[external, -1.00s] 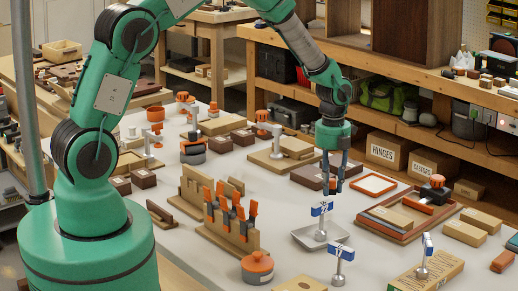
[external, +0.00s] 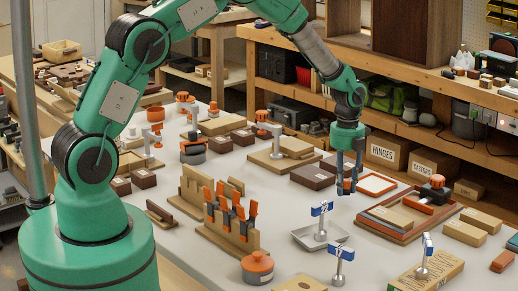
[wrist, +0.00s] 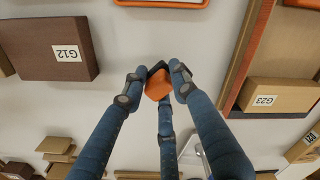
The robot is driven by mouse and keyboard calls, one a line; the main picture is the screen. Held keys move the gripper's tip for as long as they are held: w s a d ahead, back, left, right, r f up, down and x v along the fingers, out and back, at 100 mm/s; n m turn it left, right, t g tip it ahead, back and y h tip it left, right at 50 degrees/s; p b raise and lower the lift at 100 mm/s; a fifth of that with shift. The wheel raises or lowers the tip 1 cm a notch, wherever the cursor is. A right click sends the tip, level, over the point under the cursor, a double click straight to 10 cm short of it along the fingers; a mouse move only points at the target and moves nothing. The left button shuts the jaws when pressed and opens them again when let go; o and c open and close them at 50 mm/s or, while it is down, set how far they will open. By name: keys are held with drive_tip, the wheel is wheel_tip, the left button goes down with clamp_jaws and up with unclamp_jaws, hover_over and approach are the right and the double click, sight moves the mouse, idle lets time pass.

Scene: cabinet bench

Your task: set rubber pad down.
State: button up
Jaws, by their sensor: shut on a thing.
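My gripper (external: 347,190) hangs over the pale bench top with its blue fingers pointing down. It is shut on a small orange piece with dark sides, which I take to be the rubber pad (wrist: 158,85). In the wrist view the piece sits between the fingertips of my gripper (wrist: 158,80), which partly hide its edges. An orange-rimmed white square (external: 392,181) lies just right of the fingers; its rim also shows at the wrist view's top edge (wrist: 165,3). I cannot tell the exact gap between the pad and the bench.
A dark brown box marked G12 (wrist: 45,50) lies left of my gripper. A wooden tray (external: 380,229) with a box marked G23 (wrist: 270,96) is on the right. A grey dish (external: 302,237) and blue-tagged posts stand in front. Bare bench lies directly beneath the fingers.

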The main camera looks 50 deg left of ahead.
sight(345, 180)
drive_tip(key=shift+f, duration=1.1)
drive_tip(key=shift+f, duration=0.2)
drive_tip(key=o, duration=1.1)
drive_tip(key=shift+r, duration=0.15)
wheel_tip(345, 180, up, 12)
drive_tip(key=shift+r+p, duration=0.1)
drive_tip(key=shift+p, duration=1)
